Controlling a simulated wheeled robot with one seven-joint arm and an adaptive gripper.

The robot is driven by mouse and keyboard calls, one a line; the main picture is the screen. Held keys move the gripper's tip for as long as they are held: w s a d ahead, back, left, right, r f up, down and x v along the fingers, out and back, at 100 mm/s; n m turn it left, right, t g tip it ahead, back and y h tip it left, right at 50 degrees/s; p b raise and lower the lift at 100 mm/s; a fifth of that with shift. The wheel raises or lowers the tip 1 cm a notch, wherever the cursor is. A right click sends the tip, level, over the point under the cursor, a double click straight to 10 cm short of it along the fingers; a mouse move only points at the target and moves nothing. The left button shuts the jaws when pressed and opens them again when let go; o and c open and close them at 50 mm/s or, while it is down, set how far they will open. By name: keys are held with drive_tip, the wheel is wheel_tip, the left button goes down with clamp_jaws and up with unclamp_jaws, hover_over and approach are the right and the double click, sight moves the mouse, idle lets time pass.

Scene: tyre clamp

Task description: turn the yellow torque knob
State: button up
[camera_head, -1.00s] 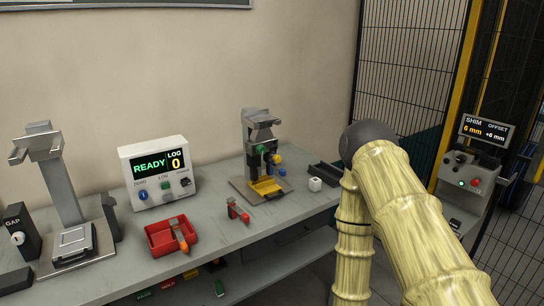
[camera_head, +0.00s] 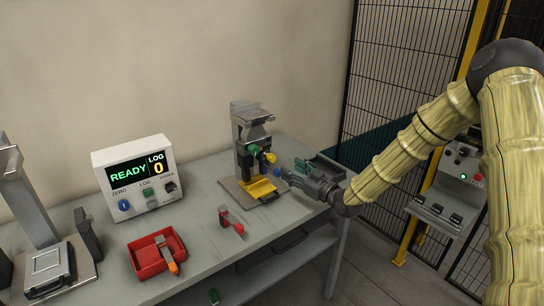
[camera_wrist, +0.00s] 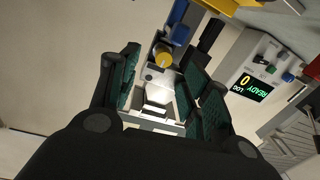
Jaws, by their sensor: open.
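The yellow torque knob (camera_head: 271,158) is a small round knob on the right side of the grey and dark clamp fixture (camera_head: 240,128). A blue knob (camera_head: 277,172) sits just below it. My gripper (camera_head: 289,177) is at the right of the fixture, with its fingers pointing toward the knobs. In the wrist view my gripper (camera_wrist: 166,78) is open, with green-padded fingers apart. The yellow knob (camera_wrist: 163,60) shows between and beyond the fingers. I cannot tell whether a finger touches it.
The yellow base block (camera_head: 259,188) is at the fixture's foot. A READY/LOG 0 display box (camera_head: 138,178), a red tray (camera_head: 145,263) and a red clamp-like part (camera_head: 232,222) are on the bench. A mesh fence (camera_head: 385,60) stands at right.

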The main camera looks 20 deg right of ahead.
sight(274, 160)
drive_tip(key=x, duration=0.2)
drive_tip(key=p+x, duration=0.1)
drive_tip(key=x, duration=0.2)
drive_tip(key=p+x, duration=0.1)
drive_tip(key=x, duration=0.1)
drive_tip(key=shift+a+r, duration=0.2)
drive_tip(key=shift+a, duration=0.15)
drive_tip(key=shift+w+a+r+p, duration=0.25)
drive_tip(key=shift+w+p, duration=0.1)
drive_tip(key=shift+w, duration=0.1)
drive_tip(key=shift+w+a, duration=0.2)
drive_tip(key=shift+w, duration=0.05)
drive_tip(key=shift+w+a+f, duration=0.1)
drive_tip(key=shift+w+f, duration=0.1)
drive_tip(key=shift+w, duration=0.2)
drive_tip(key=shift+s, duration=0.1)
drive_tip(key=shift+r, duration=0.1)
drive_tip(key=shift+c, duration=0.4)
clamp_jaws()
